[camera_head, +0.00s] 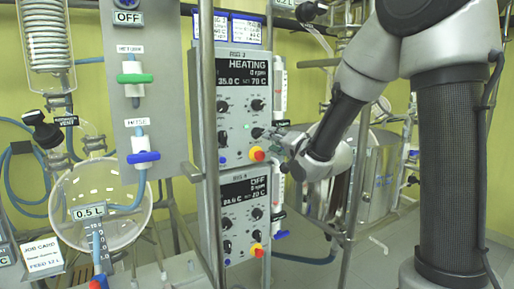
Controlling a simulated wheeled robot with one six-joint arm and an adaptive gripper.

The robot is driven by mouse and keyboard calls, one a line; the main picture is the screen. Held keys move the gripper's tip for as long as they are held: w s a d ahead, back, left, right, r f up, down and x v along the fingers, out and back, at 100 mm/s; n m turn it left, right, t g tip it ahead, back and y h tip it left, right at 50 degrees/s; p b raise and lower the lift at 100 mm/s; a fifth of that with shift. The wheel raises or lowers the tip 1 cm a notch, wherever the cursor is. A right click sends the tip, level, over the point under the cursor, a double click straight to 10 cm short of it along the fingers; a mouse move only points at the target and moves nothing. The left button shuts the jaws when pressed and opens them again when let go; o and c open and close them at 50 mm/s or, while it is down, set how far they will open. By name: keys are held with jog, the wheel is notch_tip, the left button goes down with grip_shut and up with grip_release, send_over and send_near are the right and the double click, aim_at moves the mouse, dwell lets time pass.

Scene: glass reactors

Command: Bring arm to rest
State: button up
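My arm comes in from the right and reaches left across the view. My gripper (271,135) is at the right side of the upper control box (232,150), close to its lower right knob. It is small and partly hidden by my wrist, so I cannot tell whether its fingers are open or touch the knob. The upper box reads "HEATING", 35.0 C and 70 C, with a small green light. A red and yellow button (257,154) sits just below my gripper.
A lower control box (240,215) reads "OFF". A grey valve panel (137,90) with green and blue handles stands left of a metal post (208,120). A round glass vessel (75,205) is at lower left. Steel vessels (380,180) and pipes stand behind my arm.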

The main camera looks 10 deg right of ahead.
jog(key=s+d+f+n+g+h, duration=0.2)
jog(key=f+g, duration=0.1)
jog(key=f, duration=0.3)
jog(key=s+d+f+n+g+h, duration=0.1)
jog(key=s+f+n+g, duration=0.15)
jog(key=f, duration=0.35)
jog(key=s+d+f+n+g+h, duration=0.25)
jog(key=s+d+g, duration=0.2)
jog(key=s, duration=0.45)
jog(key=s+d+r+g, duration=0.1)
jog(key=s+r, duration=0.3)
jog(key=s, duration=0.7)
jog(key=s+d+r+n+g, duration=0.1)
jog(key=s+d+r, duration=0.2)
jog(key=s, duration=0.8)
jog(key=shift+s+d+r+g, duration=0.3)
jog(key=shift+r+g, duration=0.1)
jog(key=shift+r, duration=0.2)
